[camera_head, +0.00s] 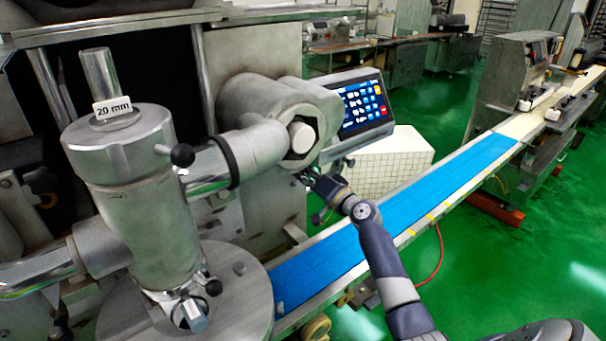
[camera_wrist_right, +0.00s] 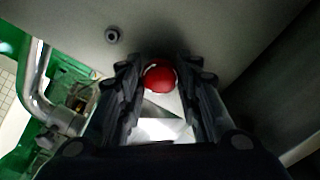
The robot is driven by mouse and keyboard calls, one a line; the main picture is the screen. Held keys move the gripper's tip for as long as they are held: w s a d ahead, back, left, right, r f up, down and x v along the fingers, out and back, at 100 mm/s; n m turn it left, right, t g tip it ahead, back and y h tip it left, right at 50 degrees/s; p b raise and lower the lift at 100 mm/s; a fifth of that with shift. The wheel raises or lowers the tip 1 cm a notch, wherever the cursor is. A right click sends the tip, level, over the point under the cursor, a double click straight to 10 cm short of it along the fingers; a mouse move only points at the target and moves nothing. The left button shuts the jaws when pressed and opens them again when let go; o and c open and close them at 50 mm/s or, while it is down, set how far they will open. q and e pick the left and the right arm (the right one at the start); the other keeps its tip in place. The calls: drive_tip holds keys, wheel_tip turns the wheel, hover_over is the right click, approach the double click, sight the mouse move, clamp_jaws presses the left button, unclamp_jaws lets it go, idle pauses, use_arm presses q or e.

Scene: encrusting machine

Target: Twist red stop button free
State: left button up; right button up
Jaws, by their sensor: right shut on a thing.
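The red stop button (camera_wrist_right: 159,76) shows in the right wrist view, on the grey metal face of the machine. My right gripper (camera_wrist_right: 158,84) has its two black fingers on either side of the button, shut on it. In the head view my right gripper (camera_head: 312,179) reaches in from the lower right to the machine's side, below the touch screen. The button is hidden there behind the gripper and the machine parts. My left gripper is not in view.
The encrusting machine's steel cylinder (camera_head: 130,190) stands at the left. A touch screen (camera_head: 361,105) is mounted above my right gripper. A blue conveyor belt (camera_head: 400,208) runs beneath my right arm. A bent metal pipe (camera_wrist_right: 40,85) lies left in the wrist view.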

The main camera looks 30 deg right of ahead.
drive_tip(key=o, duration=1.1)
drive_tip(key=s, duration=0.8)
drive_tip(key=s+d, duration=0.1)
drive_tip(key=s, duration=0.3)
